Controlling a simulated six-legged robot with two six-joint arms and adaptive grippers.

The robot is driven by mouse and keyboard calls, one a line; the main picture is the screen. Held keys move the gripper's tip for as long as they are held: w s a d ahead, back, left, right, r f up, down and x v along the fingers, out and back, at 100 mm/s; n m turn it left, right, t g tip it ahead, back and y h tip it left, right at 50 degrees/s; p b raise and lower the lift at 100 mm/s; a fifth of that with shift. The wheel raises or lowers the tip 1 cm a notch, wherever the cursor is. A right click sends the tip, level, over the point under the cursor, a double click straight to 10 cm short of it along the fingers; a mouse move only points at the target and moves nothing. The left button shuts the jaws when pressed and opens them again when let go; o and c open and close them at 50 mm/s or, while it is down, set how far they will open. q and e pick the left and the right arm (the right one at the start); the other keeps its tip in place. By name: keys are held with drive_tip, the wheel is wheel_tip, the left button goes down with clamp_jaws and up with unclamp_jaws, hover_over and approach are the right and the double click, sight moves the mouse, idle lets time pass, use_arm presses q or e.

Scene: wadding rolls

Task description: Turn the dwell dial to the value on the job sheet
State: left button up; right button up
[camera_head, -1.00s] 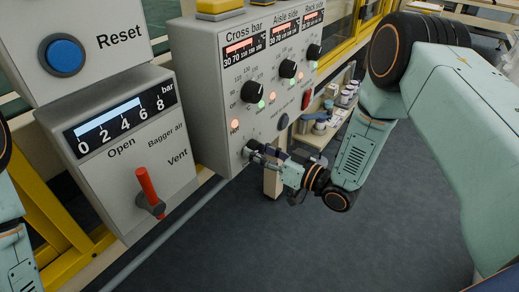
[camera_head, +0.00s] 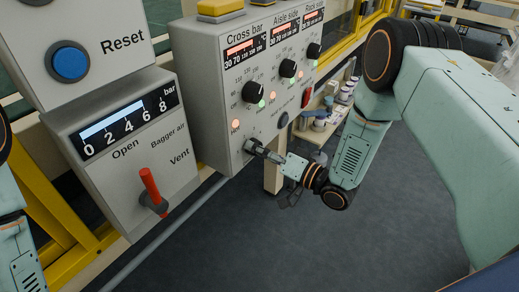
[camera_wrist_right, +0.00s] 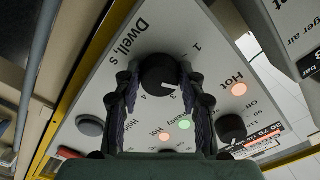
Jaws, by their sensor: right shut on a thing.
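The dwell dial (camera_wrist_right: 158,75) is a round black knob below the "Dwell, s" lettering on the grey control panel (camera_wrist_right: 105,75). Its white pointer mark lies on the side of the 3; I cannot read the exact setting. My right gripper (camera_wrist_right: 161,92) has its dark fingers on both sides of the dial, shut on it. In the head view my right gripper (camera_head: 262,151) reaches the lower front corner of the panel and hides the dial. My left gripper is out of view. No job sheet is recognisable.
Cross bar (camera_head: 254,92), Aisle side (camera_head: 287,68) and Rack side dials sit above on the panel. A grey button (camera_wrist_right: 90,125) is beside the dwell dial. Left are a blue Reset button (camera_head: 70,63) and a red valve lever (camera_head: 150,186). Floor below is open.

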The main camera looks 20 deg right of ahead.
idle(0.4)
drive_tip(key=o, duration=1.1)
drive_tip(key=shift+o, duration=0.2)
drive_tip(key=v, duration=1.2)
